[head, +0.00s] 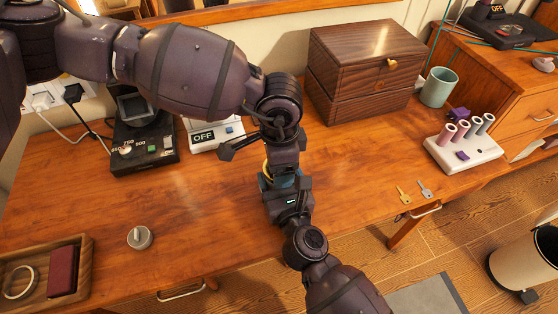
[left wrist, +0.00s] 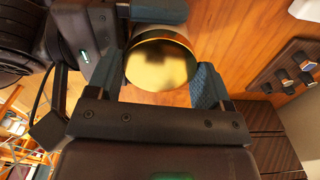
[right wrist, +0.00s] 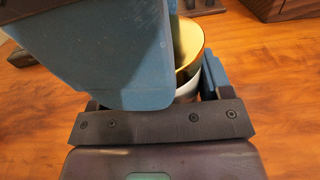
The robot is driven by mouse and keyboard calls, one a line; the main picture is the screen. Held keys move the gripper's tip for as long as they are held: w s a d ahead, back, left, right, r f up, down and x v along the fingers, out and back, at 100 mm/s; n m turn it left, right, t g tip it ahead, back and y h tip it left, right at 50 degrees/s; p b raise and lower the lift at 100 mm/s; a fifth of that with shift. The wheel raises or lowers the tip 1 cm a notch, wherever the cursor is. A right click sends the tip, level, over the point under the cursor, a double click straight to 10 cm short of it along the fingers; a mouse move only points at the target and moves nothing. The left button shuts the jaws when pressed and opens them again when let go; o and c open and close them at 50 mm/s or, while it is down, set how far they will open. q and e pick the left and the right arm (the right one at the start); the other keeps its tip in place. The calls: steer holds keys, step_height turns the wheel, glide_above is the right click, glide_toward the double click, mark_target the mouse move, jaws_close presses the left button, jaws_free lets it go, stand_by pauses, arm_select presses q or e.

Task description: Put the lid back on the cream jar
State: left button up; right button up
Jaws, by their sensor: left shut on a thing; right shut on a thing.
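The gold lid (left wrist: 160,62) shows as a shiny round disc in the left wrist view, between the blue fingers of my left gripper (left wrist: 160,85), which is shut on it. The white cream jar (right wrist: 188,90) shows in the right wrist view, directly below the gold lid (right wrist: 190,45). My right gripper (right wrist: 187,96) is shut on the jar. A left finger hides much of both. Lid and jar look close together, but I cannot tell whether the lid is seated. In the head view, the grippers meet over the desk and mostly hide them.
The wooden desk (head: 200,210) carries a brown box (head: 362,75), a green cup (head: 439,87), a white holder with rolls (head: 465,152) and two keys (head: 404,195). A small metal knob (head: 139,238) and a wooden tray (head: 75,242) lie at left.

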arm_select(q)
steer(key=shift+r+m, duration=0.1)
steer(key=shift+m, duration=0.5)
steer(key=o, duration=0.9)
steer(key=shift+a+r, duration=0.1)
steer(key=shift+r, duration=2.1)
